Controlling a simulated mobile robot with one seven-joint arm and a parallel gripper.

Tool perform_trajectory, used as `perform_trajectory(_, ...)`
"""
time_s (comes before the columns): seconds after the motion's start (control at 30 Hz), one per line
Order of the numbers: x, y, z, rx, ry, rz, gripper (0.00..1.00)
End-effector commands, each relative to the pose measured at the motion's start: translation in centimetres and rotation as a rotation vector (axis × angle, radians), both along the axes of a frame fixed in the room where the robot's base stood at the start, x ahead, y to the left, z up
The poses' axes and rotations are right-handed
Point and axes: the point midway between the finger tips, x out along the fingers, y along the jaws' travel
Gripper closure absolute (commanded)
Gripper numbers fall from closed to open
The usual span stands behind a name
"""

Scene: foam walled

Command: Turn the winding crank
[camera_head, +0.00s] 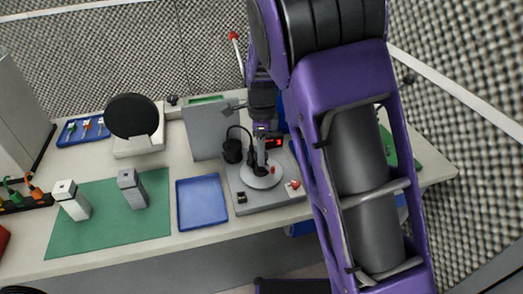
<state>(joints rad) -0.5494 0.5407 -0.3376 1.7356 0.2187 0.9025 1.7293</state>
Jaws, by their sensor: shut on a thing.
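A grey winding machine (263,198) stands on the bench, with a round white disc (256,182) on its base plate. My gripper (261,167) points down over this disc, black fingers close together at its middle. It is shut on a small part there, apparently the winding crank, which the fingers mostly hide. A small red tip shows just right of the fingers. A red knob (294,185) sits on the base plate's right side. A dark cylinder (232,151) with a thin looping cable stands left of the gripper.
My purple arm covers the right side of the bench. A grey upright panel (202,134) stands behind the machine. A blue tray (202,202) lies to the left, then a green mat (106,229) with two grey-white blocks. A red-tipped lever (234,37) rises behind.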

Motion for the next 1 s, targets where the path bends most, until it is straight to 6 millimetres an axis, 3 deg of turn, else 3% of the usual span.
perform_trajectory(1.0,0.09,0.16,0.13,0.003,-0.002,-0.508,1.00)
